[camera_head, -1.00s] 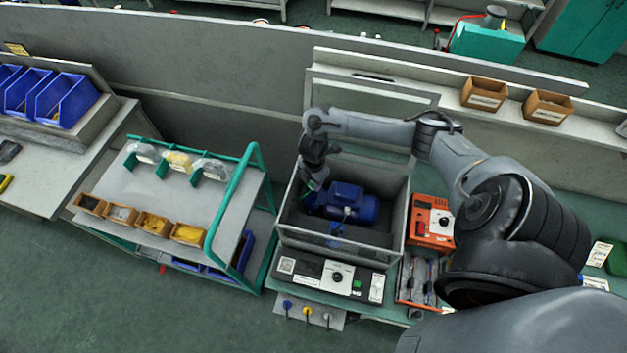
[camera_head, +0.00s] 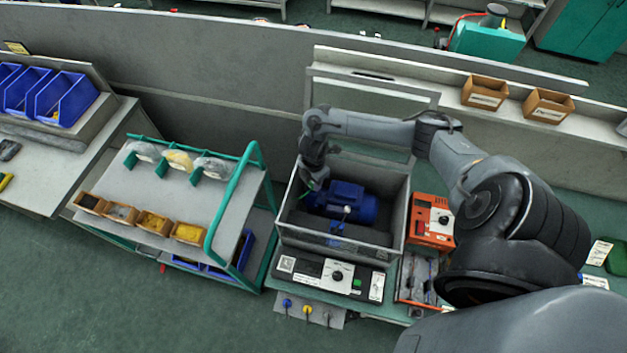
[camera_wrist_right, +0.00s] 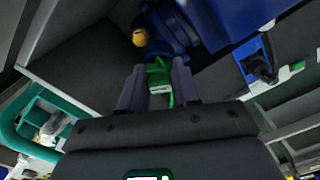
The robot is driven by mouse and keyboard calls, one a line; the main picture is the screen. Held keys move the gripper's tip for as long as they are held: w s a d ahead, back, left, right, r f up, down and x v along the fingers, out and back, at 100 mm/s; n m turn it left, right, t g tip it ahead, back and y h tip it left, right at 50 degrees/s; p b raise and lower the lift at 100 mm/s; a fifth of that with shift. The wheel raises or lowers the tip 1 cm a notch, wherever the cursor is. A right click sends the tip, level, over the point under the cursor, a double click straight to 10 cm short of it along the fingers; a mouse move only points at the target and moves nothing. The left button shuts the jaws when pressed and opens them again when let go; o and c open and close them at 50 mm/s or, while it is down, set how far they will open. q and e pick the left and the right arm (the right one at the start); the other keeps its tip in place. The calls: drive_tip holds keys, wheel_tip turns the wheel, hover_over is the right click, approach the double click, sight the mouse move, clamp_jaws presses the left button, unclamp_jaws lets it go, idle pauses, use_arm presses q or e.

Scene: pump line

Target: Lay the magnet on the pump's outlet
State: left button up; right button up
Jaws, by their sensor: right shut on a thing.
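The blue pump (camera_head: 345,203) sits inside an open-topped grey box with clear front, on the bench. In the right wrist view the blue pump body (camera_wrist_right: 168,28) is just beyond the fingertips, with a round brass-coloured fitting (camera_wrist_right: 139,37) on its near side. I cannot tell for sure which part is the outlet. My right gripper (camera_head: 314,184) reaches down into the box at the pump's left end. In the right wrist view its fingers are shut on a small green thing with a pale face, which I take for the magnet (camera_wrist_right: 158,70). My left gripper is not in view.
The grey box's walls (camera_head: 402,215) stand close around the gripper. A control panel (camera_head: 330,276) lies in front of it, an orange unit (camera_head: 431,220) to its right. A green-framed cart (camera_head: 213,225) with small bins stands at left.

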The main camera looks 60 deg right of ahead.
drive_tip(key=o, duration=1)
drive_tip(key=shift+o, duration=1.4)
drive_tip(key=shift+r, duration=0.1)
wheel_tip(320, 180, up, 2)
drive_tip(key=p, duration=0.2)
drive_tip(key=shift+r+p, duration=0.25)
drive_tip(key=shift+p, duration=0.1)
wheel_tip(320, 180, up, 5)
drive_tip(key=p, duration=0.5)
drive_tip(key=shift+f, duration=0.1)
